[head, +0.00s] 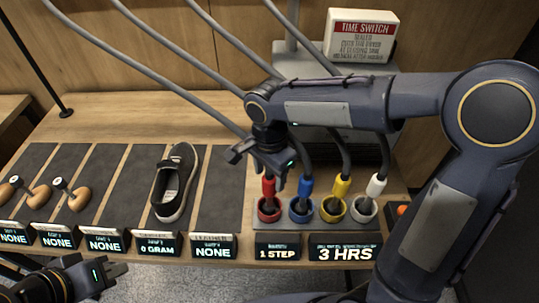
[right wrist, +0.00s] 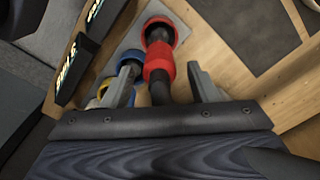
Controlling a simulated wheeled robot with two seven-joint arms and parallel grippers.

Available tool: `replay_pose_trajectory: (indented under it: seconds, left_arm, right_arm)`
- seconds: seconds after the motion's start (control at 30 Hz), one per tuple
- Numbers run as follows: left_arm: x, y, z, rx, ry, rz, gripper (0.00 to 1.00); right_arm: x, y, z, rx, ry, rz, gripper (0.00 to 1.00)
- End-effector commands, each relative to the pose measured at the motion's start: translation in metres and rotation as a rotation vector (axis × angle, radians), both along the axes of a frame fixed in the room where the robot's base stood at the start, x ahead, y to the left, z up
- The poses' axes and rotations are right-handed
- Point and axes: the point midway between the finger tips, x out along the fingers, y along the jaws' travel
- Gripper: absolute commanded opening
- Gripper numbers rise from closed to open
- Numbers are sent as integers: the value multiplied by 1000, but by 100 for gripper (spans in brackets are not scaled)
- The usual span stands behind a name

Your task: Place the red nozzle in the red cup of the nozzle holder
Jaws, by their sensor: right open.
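The red nozzle (head: 268,187) stands upright at the red cup (head: 269,214) of the nozzle holder (head: 286,227), with its lower end inside the cup. In the right wrist view the red nozzle (right wrist: 158,65) lies between my two fingers, with a gap on each side. My right gripper (head: 265,162) is open around the nozzle's upper part, above the cup; it also shows in the right wrist view (right wrist: 165,88). My left gripper (head: 108,272) is low at the left, away from the holder, and its jaw opening is unclear.
Blue (head: 305,185), yellow (head: 342,187) and white (head: 376,184) nozzles stand in cups to the right. A dark sneaker (head: 175,182) lies on a grey mat strip. Two wooden-handled brushes (head: 72,194) are at the left. A time switch sign (head: 361,38) stands behind. Grey hoses hang overhead.

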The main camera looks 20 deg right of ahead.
Motion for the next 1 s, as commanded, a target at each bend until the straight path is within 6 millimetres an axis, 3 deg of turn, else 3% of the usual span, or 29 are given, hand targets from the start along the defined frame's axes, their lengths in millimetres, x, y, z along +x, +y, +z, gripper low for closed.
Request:
replay_pose_trajectory:
  seconds: [0.3,0.5,0.8,0.87,1.0]
  left_arm:
    - [0,0,-2,0,1,0,0]
    - [0,0,-1,0,1,0,0]
    - [0,0,-1,0,1,0,0]
    - [0,0,-1,0,1,0,0]
    - [0,0,-1,0,1,0,0]
  right_arm:
    - [0,1,69,3,-5,1,54]
    - [0,0,98,2,-2,0,54]
    - [-4,-4,109,8,-5,15,54]
    - [-10,-13,109,22,-17,49,54]
    - [-44,-49,105,94,-96,232,54]
